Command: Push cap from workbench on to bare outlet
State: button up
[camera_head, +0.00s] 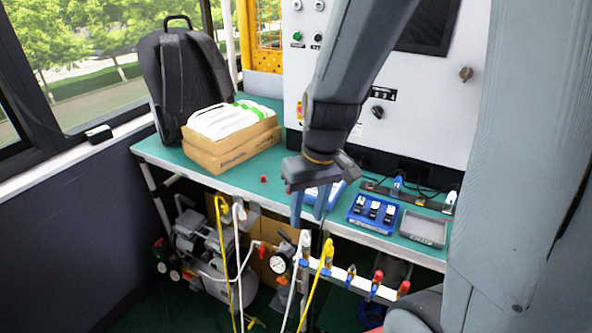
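A small red cap (263,179) sits on the green workbench (240,180), left of my gripper. My gripper (308,218) points down at the bench's front edge, with its two blue-grey fingers apart and nothing seen between them. It is to the right of the cap and not touching it. Below the front edge runs a pale outlet rail (340,279). A brass-coloured outlet (351,271) on it shows no red cap and no hose, and looks bare. Two outlets to its right carry red tops (378,276). The outlets to its left have hoses on them.
A blue tray (376,213) with dark parts and a grey tray (424,228) stand at the right. Another blue tray (331,193) is partly behind my gripper. A cardboard box (233,150) and backpack (180,85) stand at the left. White and yellow hoses (316,288) hang below.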

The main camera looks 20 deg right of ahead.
jog(key=w+d+n+t+p, duration=0.3)
jog(key=w+p, duration=0.1)
jog(key=w, duration=1.2)
jog(key=shift+y, duration=0.3)
jog(key=shift+b+x, duration=0.85)
jog(key=shift+x, duration=2.9)
jog(key=shift+w, duration=0.1)
grip_shut()
